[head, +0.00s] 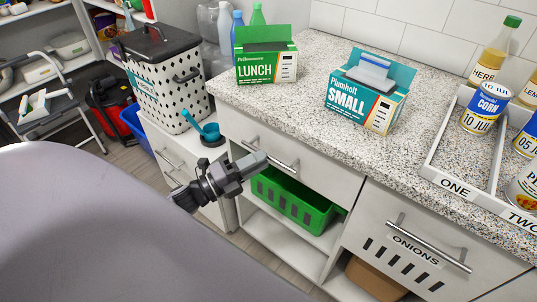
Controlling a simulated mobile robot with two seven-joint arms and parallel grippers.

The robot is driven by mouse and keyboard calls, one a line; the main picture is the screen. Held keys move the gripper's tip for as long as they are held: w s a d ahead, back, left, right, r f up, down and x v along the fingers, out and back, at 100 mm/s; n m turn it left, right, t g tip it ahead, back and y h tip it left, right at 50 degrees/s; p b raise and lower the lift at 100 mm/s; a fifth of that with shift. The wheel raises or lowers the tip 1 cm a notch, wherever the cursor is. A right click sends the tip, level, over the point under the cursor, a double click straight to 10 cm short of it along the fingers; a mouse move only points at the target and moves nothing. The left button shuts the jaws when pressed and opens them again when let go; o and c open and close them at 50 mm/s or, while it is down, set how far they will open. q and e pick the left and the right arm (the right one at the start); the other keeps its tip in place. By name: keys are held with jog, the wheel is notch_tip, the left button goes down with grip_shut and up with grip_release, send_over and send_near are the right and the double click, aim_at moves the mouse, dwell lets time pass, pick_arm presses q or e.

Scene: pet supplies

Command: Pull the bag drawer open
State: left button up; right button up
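The bag drawer (320,178) is a white front under the granite counter with a metal bar handle (284,161). It looks shut, close under the counter edge. My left gripper (258,162) is in front of the drawer's left part, with its fingertips at the left half of the handle. The fingers overlap the bar in the picture. I cannot tell whether they touch it or are closed around it. My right gripper is not in view.
A green LUNCH box (266,66) and a SMALL box (362,94) stand on the counter (310,110). Below are a green basket (290,205) and an ONIONS drawer (440,240) with its own handle. A dotted white bin (165,92) stands left.

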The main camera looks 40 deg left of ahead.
pick_arm(q)
jog(key=shift+x, duration=1.65)
grip_shut()
